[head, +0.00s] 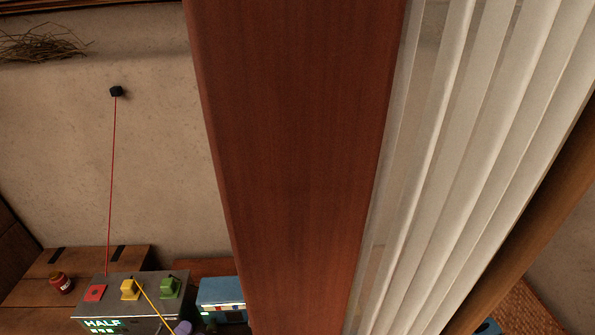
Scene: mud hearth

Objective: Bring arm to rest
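Neither of my grippers shows in the head view, and no arm can be made out clearly. A large reddish-brown wooden panel (300,150) fills the middle of the view from top to bottom, very close to the camera. It hides much of what lies behind it.
Pale pleated slats (480,150) fill the right side. At lower left, a grey box (135,298) with red, yellow and green pieces stands by a wooden surface (40,292) bearing a small red jar (62,283). A red cord (111,180) runs up to a black wall block (116,91).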

